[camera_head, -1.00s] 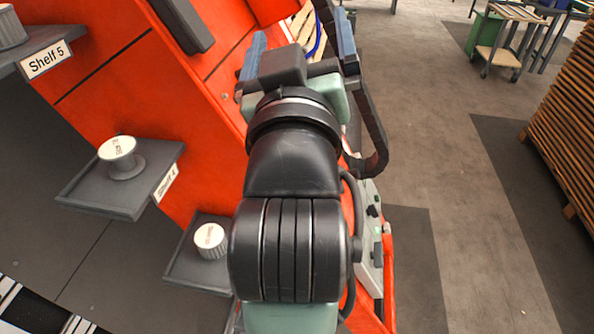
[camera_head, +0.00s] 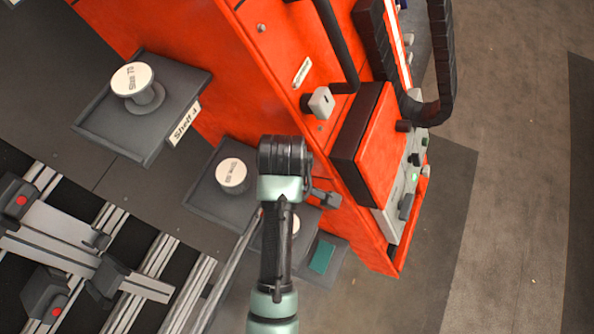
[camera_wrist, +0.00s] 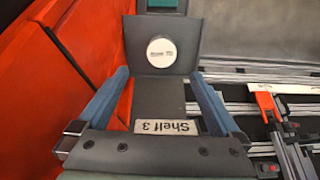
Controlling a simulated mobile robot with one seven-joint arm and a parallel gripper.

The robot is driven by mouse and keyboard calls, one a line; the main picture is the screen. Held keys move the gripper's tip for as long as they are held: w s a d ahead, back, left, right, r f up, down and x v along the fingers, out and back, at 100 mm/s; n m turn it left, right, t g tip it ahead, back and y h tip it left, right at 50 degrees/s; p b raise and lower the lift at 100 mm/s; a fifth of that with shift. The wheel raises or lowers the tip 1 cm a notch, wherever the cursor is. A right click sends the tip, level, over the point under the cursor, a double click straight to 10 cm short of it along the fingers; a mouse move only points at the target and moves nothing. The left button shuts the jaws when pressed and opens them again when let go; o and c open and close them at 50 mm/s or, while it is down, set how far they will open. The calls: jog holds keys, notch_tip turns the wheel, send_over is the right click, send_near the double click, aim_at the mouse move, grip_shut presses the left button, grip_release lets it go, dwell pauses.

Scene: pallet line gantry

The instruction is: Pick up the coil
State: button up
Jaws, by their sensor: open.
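Several white-topped grey coils stand on small dark shelves. In the head view one coil (camera_head: 137,83) stands on the shelf labelled Shelf 4 (camera_head: 186,124). A second coil (camera_head: 232,174) stands on the tray below it, left of my arm. A third white top (camera_head: 292,223) shows partly behind my arm. In the wrist view one round white coil top (camera_wrist: 162,52) shows beyond the blue fingers of my gripper (camera_wrist: 160,78). The fingers are open, with nothing held between them. The label Shelf 3 (camera_wrist: 166,127) shows upside down between them. My fingers are hidden in the head view.
The orange cabinet (camera_head: 230,60) stands close to the shelves, with a black handle and control panel (camera_head: 405,190) on its right. A teal item (camera_head: 321,256) lies on a lower tray. Rails and clamps (camera_head: 90,250) fill the lower left. Floor at right is clear.

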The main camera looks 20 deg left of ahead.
jog(key=f, duration=0.7)
jog(key=shift+s+f, duration=0.1)
jog(key=shift+s, duration=0.15)
jog(key=shift+f+b, duration=0.3)
jog(key=shift+f, duration=2.45)
grip_shut()
